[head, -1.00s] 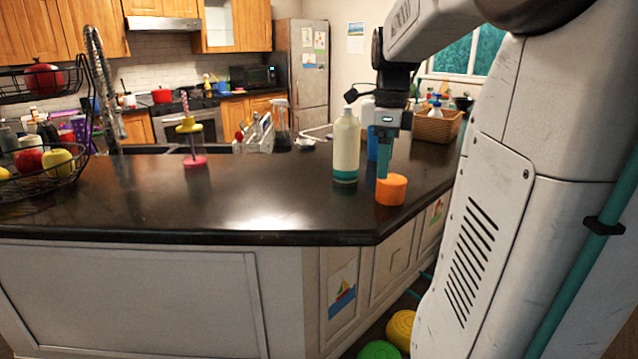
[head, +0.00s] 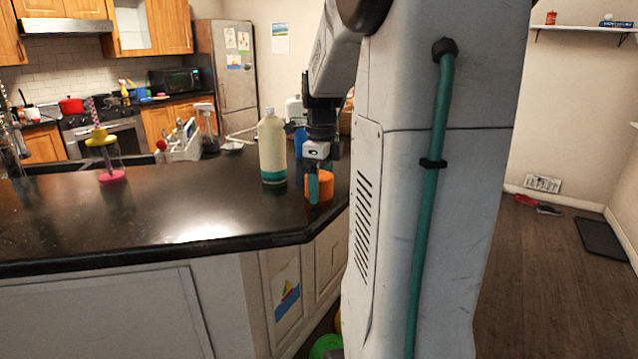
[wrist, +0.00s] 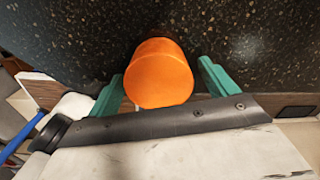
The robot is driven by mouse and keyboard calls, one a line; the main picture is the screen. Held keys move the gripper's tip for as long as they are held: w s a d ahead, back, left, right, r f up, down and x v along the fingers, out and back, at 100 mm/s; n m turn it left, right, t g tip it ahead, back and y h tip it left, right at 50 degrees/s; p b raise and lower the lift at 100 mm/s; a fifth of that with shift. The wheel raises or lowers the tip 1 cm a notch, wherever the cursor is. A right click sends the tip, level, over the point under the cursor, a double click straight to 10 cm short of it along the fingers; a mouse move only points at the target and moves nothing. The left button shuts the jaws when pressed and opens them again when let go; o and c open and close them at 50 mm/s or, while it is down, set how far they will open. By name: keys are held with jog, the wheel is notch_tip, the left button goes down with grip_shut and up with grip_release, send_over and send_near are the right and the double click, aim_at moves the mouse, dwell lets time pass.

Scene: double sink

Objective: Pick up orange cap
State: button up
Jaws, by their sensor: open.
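The orange cap (head: 319,187) stands on the dark counter near its right corner. In the wrist view the orange cap (wrist: 158,74) lies between the two teal fingers of my gripper (wrist: 160,85). The fingers are apart, with a gap showing on each side of the cap. In the head view my gripper (head: 318,188) points down at the cap, and one teal finger hides part of its left side.
A cream bottle with a green base (head: 272,147) stands left of my gripper. A pink-and-yellow stand (head: 104,155) is farther left. A white rack (head: 181,143) stands behind. The counter front (head: 150,225) is clear.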

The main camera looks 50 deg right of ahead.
jog(key=c, duration=1)
jog(key=shift+c, duration=0.2)
jog(key=shift+r, duration=0.1)
